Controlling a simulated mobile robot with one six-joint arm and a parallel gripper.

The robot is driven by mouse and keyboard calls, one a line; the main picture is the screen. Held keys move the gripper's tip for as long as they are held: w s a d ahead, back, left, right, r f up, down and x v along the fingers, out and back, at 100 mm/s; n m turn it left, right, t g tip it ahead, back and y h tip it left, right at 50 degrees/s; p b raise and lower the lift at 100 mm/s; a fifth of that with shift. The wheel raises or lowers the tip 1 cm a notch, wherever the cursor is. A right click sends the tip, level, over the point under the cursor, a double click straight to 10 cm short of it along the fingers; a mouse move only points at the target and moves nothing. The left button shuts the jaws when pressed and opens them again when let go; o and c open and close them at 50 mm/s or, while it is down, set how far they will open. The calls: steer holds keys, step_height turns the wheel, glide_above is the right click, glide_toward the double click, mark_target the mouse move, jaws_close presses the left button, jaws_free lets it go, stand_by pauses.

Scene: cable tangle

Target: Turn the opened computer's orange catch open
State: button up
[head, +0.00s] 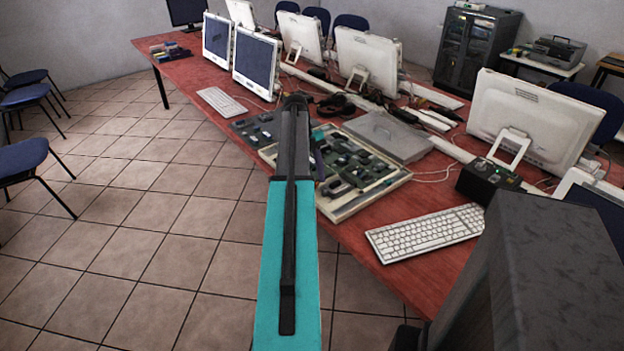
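The opened computer (343,213) lies on the red table, a shallow pale case with green boards and dark parts inside. My teal and black arm reaches over its left part and hides some of it. I cannot make out an orange catch; it is hidden or too small to tell. My gripper is not visible; the arm's dark far end (295,102) shows above the table, and what lies beyond it is hidden. A small purple piece (319,160) shows just right of the arm, over the case.
A grey flat box (390,137) lies behind the case. A white keyboard (425,233) lies to its right, and a dark box with green lights (488,180) beyond. Several white monitors and loose cables crowd the red table (440,275).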

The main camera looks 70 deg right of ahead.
steer(key=p+v, duration=0.7)
steer(key=v, duration=0.6)
steer(key=shift+r, duration=0.35)
steer(key=shift+w, duration=0.2)
stand_by(0.6)
